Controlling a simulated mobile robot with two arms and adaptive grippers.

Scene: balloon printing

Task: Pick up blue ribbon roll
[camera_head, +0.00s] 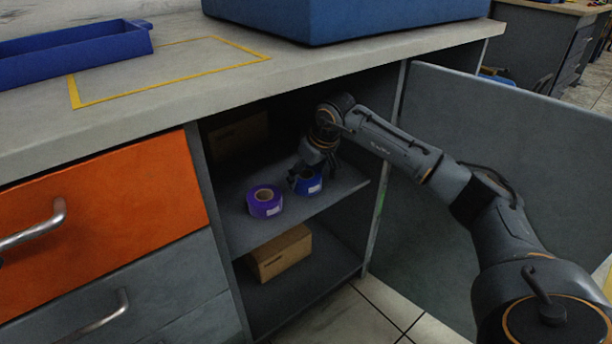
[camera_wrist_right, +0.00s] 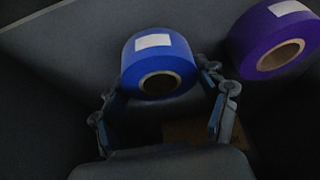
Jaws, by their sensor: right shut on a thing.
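The blue ribbon roll (camera_head: 307,184) sits on the upper shelf inside the open cabinet, right of a purple ribbon roll (camera_head: 264,203). My right gripper (camera_head: 308,170) reaches in from the right and is at the blue roll. In the right wrist view the blue roll (camera_wrist_right: 158,66), with a white label and brown core, lies between the two fingers of the right gripper (camera_wrist_right: 160,90), which are shut on it. The purple roll (camera_wrist_right: 272,40) is apart, to the right in that view.
The shelf (camera_head: 345,186) is bounded by the cabinet side and the open grey door (camera_head: 480,150). A cardboard box (camera_head: 279,253) lies on the lower shelf; another (camera_head: 238,137) stands at the back. The countertop (camera_head: 330,62) overhangs the shelf, carrying a blue tray (camera_head: 75,50) and a blue bin (camera_head: 350,20).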

